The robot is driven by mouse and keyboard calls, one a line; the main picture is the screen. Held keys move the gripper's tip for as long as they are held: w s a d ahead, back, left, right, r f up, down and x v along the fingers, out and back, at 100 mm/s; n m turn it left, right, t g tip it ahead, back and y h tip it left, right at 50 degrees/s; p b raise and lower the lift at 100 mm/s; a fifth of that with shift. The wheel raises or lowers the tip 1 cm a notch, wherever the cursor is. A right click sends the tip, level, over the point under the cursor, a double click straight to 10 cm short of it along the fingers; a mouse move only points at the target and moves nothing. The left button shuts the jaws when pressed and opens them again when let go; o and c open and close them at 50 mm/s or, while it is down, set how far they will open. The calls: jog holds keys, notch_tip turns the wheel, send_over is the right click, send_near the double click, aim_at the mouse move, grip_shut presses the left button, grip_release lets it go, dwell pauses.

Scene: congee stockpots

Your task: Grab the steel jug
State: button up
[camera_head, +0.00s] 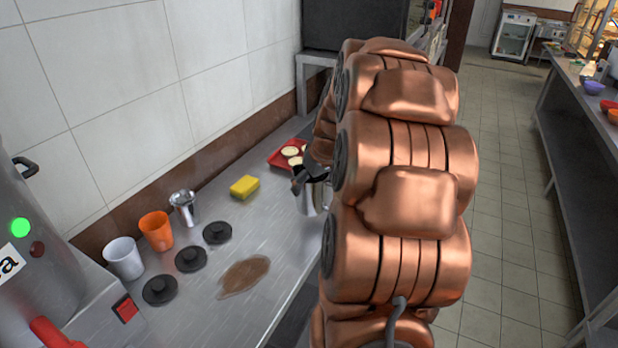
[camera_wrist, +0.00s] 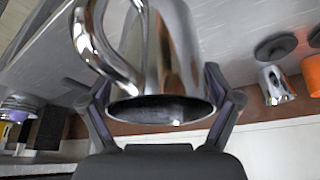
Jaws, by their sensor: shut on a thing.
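The steel jug (camera_head: 312,198) is shiny metal and shows in the head view just left of my arm, which hides part of it. In the wrist view the jug (camera_wrist: 175,50) fills the middle, with its dark mouth toward the bottom of the picture and its curved handle on the left. My gripper (camera_wrist: 155,85) has one dark finger on each side of the jug and is shut on its body. In the head view my gripper (camera_head: 308,176) shows as dark parts at the jug's top. I cannot tell whether the jug's base touches the counter.
On the steel counter (camera_head: 205,265) stand a white cup (camera_head: 124,258), an orange cup (camera_head: 156,231) and a small metal cup (camera_head: 184,208). Black lids (camera_head: 191,259), a brown spill (camera_head: 244,276), a yellow sponge (camera_head: 244,187) and a red tray (camera_head: 280,157) lie nearby. The right aisle is clear.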

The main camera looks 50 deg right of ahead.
jog(key=s+a+b, duration=0.1)
jog(key=s+a, duration=0.3)
jog(key=s, duration=0.2)
jog(key=shift+s+a+r+b, duration=0.2)
jog(key=shift+s+r+b, duration=0.1)
jog(key=shift+r, duration=0.15)
